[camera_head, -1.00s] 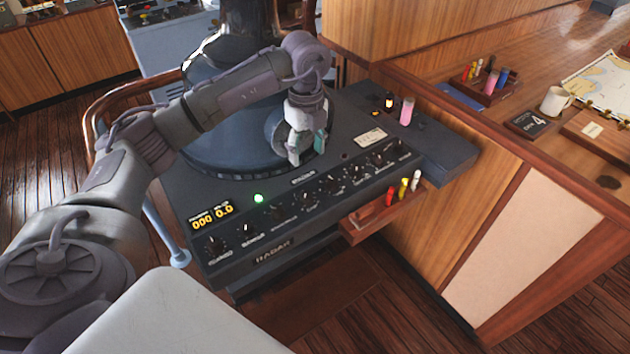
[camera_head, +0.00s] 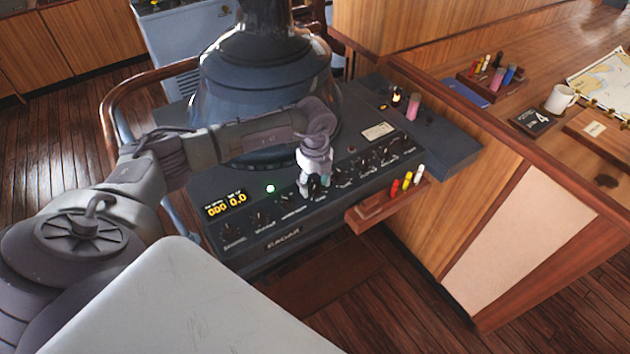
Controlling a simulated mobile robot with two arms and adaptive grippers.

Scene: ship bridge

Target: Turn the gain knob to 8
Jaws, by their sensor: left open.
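The dark radar console (camera_head: 203,192) has a sloped front panel with a row of black knobs, including one at the left end (camera_head: 232,231), one beside it (camera_head: 260,218) and others to the right (camera_head: 365,163). The labels are too small to read, so I cannot tell which one is the gain knob. My left gripper (camera_head: 314,187) is open and points down at the middle of the knob row. It partly hides the knob there; I cannot tell whether its fingers touch it. My right gripper is out of view.
An orange digit display (camera_head: 226,205) and a green light (camera_head: 270,188) sit at the panel's left. A small wooden shelf with markers (camera_head: 375,208) juts out below the knobs. A pink cylinder (camera_head: 413,107) stands at the console's right. A wooden chart counter (camera_head: 570,50) borders the right.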

